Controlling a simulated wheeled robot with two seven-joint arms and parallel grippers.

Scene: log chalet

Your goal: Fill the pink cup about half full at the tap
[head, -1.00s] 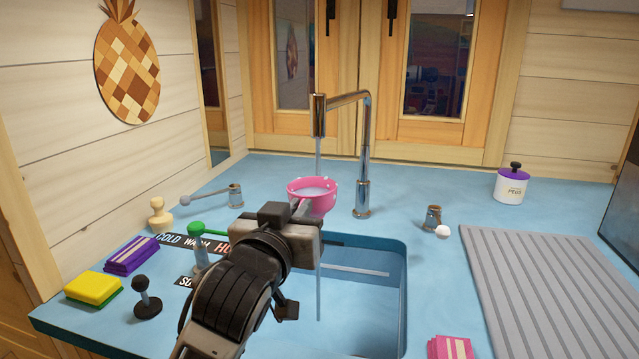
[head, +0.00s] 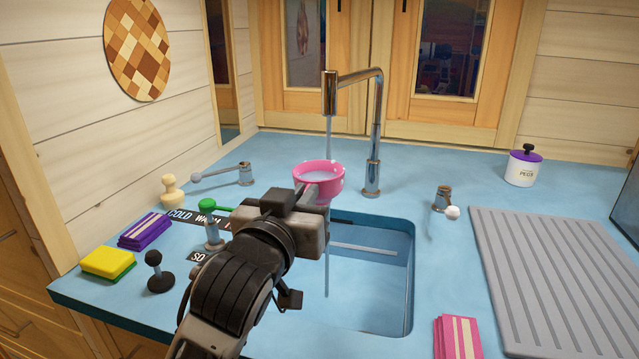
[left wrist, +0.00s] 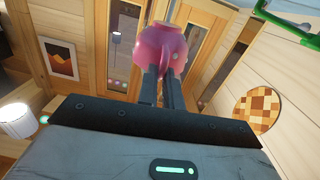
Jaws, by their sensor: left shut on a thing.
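The pink cup (head: 337,186) is upright under the chrome tap (head: 376,130), above the sink (head: 385,290). A thin stream of water (head: 330,140) runs from the spout down into the cup's mouth. Pale liquid shows inside the cup, but its exact level is hard to read. A thin line also shows below the cup down into the sink; I cannot tell whether water runs over or past it. My left gripper (head: 309,192) is shut on the cup's near side. In the left wrist view, the fingers (left wrist: 161,78) hold the pink cup (left wrist: 150,42). My right gripper is out of view.
Lever handles stand left (head: 245,174) and right (head: 441,200) of the tap. A ridged grey drainer (head: 545,270) lies right.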

